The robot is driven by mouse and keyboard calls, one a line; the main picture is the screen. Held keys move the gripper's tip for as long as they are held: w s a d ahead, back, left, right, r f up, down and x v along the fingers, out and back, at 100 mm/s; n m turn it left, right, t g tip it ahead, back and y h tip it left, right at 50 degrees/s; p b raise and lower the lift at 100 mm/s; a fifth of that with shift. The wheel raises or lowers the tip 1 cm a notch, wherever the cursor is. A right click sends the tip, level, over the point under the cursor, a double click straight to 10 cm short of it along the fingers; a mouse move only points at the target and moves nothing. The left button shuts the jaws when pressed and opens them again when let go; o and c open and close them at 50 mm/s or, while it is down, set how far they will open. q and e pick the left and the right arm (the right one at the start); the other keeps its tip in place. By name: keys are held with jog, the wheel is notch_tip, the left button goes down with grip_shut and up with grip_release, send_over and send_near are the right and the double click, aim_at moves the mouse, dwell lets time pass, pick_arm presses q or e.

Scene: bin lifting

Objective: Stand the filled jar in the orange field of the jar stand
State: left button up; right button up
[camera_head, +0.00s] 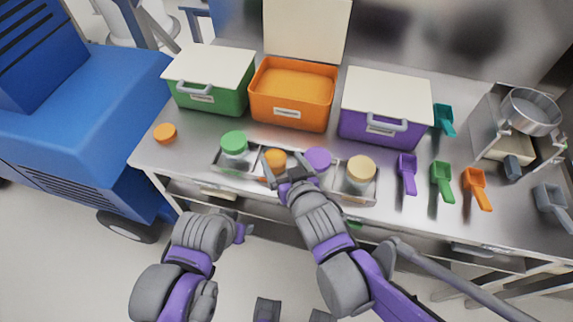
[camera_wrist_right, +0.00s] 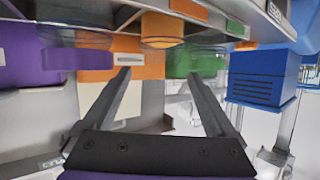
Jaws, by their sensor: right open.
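The coloured field under the jar is mostly hidden.
A beige-lidded jar (camera_head: 361,170) stands at the stand's right end. An orange lid (camera_head: 165,132) lies at the table's left. Behind stand a green bin (camera_head: 212,98), an open orange bin (camera_head: 290,115) and a purple bin (camera_head: 380,132). Scoops and a sieve (camera_head: 531,110) are at right.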

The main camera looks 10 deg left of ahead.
jog(key=shift+v, duration=1.4)
